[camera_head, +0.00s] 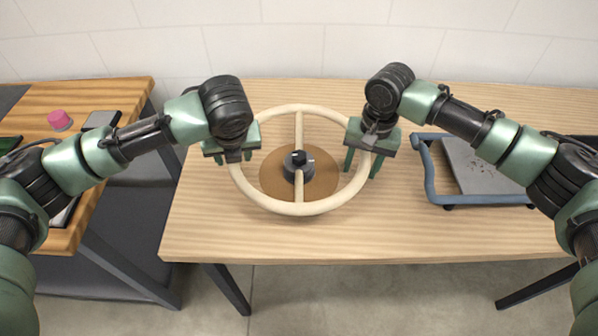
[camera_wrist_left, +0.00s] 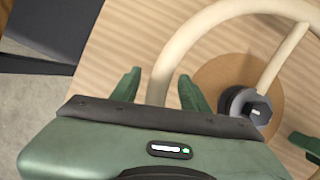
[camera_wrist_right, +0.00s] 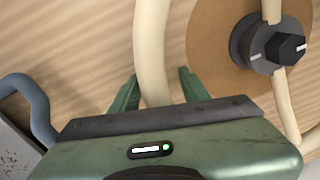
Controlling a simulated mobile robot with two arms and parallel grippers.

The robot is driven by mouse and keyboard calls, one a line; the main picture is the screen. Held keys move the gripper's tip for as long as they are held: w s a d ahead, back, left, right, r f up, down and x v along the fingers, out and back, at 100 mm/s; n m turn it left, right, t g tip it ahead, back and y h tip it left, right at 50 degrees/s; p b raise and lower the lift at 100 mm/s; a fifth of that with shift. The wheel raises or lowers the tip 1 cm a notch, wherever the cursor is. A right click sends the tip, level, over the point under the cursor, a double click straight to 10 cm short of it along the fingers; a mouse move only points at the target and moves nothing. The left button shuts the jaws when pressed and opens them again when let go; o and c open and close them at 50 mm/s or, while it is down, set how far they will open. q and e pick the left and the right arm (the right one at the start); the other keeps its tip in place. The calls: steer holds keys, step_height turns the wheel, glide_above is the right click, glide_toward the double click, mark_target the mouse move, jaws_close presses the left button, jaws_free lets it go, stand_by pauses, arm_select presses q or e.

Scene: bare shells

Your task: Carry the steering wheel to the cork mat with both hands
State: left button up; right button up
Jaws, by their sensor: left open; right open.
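The cream steering wheel (camera_head: 298,209) with a dark hub (camera_head: 298,161) is at the middle of the wooden table, over the round brown cork mat (camera_head: 270,182). Whether it touches the mat cannot be told. My left gripper (camera_head: 232,158) is open at the wheel's left rim; in the left wrist view its fingers (camera_wrist_left: 160,90) stand on both sides of the rim (camera_wrist_left: 178,50). My right gripper (camera_head: 364,160) is open at the right rim; in the right wrist view its fingers (camera_wrist_right: 158,90) stand on both sides of the rim (camera_wrist_right: 150,40). The grippers hide small parts of the rim.
A grey tray or platform with a blue tubular handle (camera_head: 430,180) stands at the right of the table. A second table (camera_head: 95,92) at the left holds a pink object (camera_head: 60,120) and a dark flat device (camera_head: 101,119). The table's front strip is clear.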

arm_select(q)
steer(key=v, duration=0.8)
steer(key=shift+w, duration=0.1)
arm_select(e)
steer(key=shift+r, duration=0.1)
steer(key=r, duration=1.1)
steer(key=shift+s+d+r, duration=0.1)
steer(key=shift+d+r, duration=0.3)
steer(key=shift+f, duration=0.1)
